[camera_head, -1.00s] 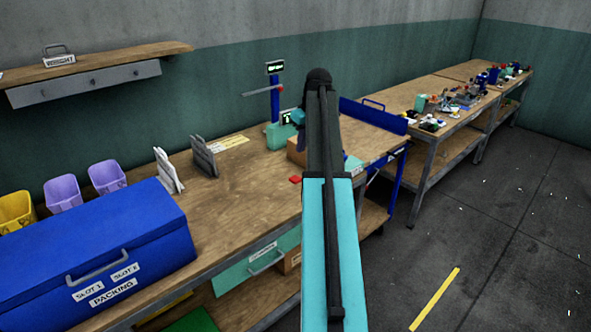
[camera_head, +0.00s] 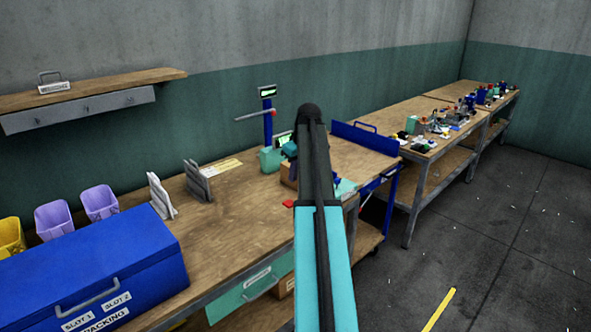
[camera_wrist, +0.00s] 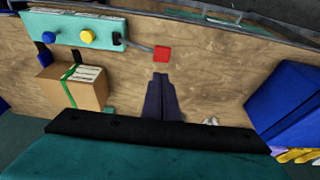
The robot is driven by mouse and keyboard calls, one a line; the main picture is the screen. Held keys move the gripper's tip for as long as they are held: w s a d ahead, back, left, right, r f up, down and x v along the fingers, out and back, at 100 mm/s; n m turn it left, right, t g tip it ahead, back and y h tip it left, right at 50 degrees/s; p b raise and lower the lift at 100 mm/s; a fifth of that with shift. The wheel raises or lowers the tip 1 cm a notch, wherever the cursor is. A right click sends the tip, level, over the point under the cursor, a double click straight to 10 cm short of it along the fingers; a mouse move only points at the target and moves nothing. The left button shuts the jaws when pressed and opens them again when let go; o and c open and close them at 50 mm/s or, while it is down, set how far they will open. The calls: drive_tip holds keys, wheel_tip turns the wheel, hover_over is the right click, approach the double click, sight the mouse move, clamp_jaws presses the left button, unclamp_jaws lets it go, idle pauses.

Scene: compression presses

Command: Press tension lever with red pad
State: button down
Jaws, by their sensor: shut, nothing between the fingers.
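The red pad (camera_wrist: 162,53) shows as a small square in the wrist view. It sits at the end of a thin grey lever (camera_wrist: 139,47) reaching from a teal unit (camera_wrist: 85,27) with a blue and a yellow button. My gripper (camera_wrist: 160,76) has its dark fingers together and empty. In the picture its tips lie just below the pad with wood between; the height gap is unclear. In the head view the red pad (camera_head: 288,204) shows left of my arm near the bench's front edge. My arm hides much of the teal unit there, and my fingers are not visible.
A cardboard box (camera_wrist: 75,88) with a green strap stands beside the teal unit. A blue post (camera_head: 267,125) with a red-tipped bar rises behind. A blue packing case (camera_head: 95,265) stands at the left. The wood (camera_head: 245,215) left of the pad is clear.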

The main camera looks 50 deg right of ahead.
drive_tip(key=p, duration=0.3)
hover_over(290, 202)
drive_tip(key=f, duration=0.5)
drive_tip(key=s+f, duration=0.1)
drive_tip(key=f, duration=0.2)
drive_tip(key=shift+a+f, duration=0.1)
drive_tip(key=shift+a, duration=0.15)
drive_tip(key=shift+x, duration=0.95)
drive_tip(key=shift+s, duration=0.2)
drive_tip(key=shift+s+f, duration=0.15)
drive_tip(key=shift+f, duration=0.05)
